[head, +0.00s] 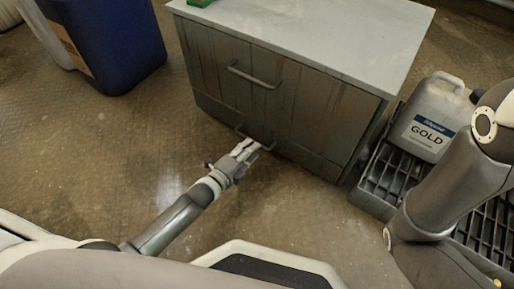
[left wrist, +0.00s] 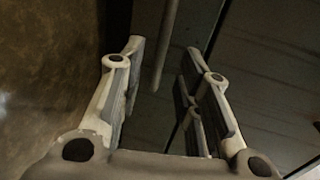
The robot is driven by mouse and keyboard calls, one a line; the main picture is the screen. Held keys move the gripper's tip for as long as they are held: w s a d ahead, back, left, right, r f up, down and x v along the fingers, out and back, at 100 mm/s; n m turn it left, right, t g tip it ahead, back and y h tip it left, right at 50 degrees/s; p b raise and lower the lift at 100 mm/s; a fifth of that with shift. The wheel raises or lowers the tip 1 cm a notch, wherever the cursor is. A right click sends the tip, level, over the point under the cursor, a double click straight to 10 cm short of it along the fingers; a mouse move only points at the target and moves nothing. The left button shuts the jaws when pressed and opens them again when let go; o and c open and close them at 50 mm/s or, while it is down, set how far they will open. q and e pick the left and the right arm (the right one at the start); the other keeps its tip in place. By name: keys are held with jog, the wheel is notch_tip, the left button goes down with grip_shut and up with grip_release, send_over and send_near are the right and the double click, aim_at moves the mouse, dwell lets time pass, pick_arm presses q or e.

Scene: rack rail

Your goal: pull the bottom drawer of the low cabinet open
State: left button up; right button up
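The low cabinet (head: 290,100) has a grey, worn front and a pale top. Its bottom drawer (head: 312,160) is a low strip near the floor and looks flush with the front. The drawer's bar handle (head: 240,131) is partly hidden by my left gripper (head: 250,147). In the left wrist view, my left gripper (left wrist: 163,48) has its fingers spread apart. The handle bar (left wrist: 165,45) shows in the gap between them, with no finger visibly touching it. My right arm shows at the right of the head view, but its gripper does not.
An upper handle (head: 253,77) sticks out above the bottom drawer. A blue container (head: 115,45) stands at the left. A jug labelled GOLD (head: 428,118) sits on a dark slatted pallet (head: 388,178) right of the cabinet. The floor in front is clear.

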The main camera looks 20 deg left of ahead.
pick_arm(q)
jog(key=b+x, duration=0.2)
jog(key=x, duration=0.3)
jog(key=shift+c, duration=0.4)
grip_shut()
